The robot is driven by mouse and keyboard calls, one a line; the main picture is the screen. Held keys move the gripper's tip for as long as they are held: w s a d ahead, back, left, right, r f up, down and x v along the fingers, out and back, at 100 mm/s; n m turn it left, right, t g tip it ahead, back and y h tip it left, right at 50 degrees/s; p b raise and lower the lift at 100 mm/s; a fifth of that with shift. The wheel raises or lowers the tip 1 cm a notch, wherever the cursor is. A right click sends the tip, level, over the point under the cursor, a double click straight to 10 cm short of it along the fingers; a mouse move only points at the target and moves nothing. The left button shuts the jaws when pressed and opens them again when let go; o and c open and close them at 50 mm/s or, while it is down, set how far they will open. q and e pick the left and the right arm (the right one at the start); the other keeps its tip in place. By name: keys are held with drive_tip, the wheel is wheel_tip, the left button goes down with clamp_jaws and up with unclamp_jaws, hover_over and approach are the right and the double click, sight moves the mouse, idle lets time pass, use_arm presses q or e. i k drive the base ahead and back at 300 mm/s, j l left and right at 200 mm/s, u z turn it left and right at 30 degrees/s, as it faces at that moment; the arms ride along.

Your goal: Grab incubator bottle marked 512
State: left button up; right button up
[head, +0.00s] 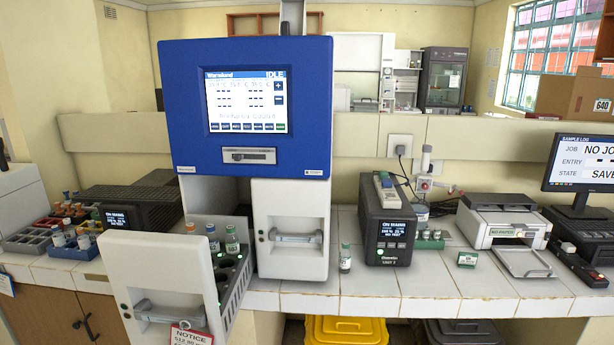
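The incubator (245,100) is a blue and white unit on the counter, its screen reading IDLE. Its left drawer (160,275) is pulled out toward me; its right drawer (291,215) is shut. Small capped bottles stand in the open drawer's dark rack: one with a green cap (232,240), one with a blue cap (212,238), and one with an orange cap (190,228), partly hidden by the drawer front. Another green-capped bottle (345,258) stands upright on the counter right of the incubator. I cannot read 512 on any bottle. Neither gripper is in view.
A red NOTICE tag (190,336) hangs from the open drawer's front. Racks of bottles (70,243) stand at the left. A dark grey instrument (387,222), a printer (502,225) and a monitor (582,165) stand to the right. A yellow bin (345,331) is under the counter.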

sight(59, 238)
drive_tip(key=i+j+u, duration=0.4)
drive_tip(key=i+j, duration=0.45)
drive_tip(key=j, duration=0.45)
drive_tip(key=i+j+u, duration=0.45)
drive_tip(key=i+j, duration=0.5)
drive_tip(key=j, duration=0.05)
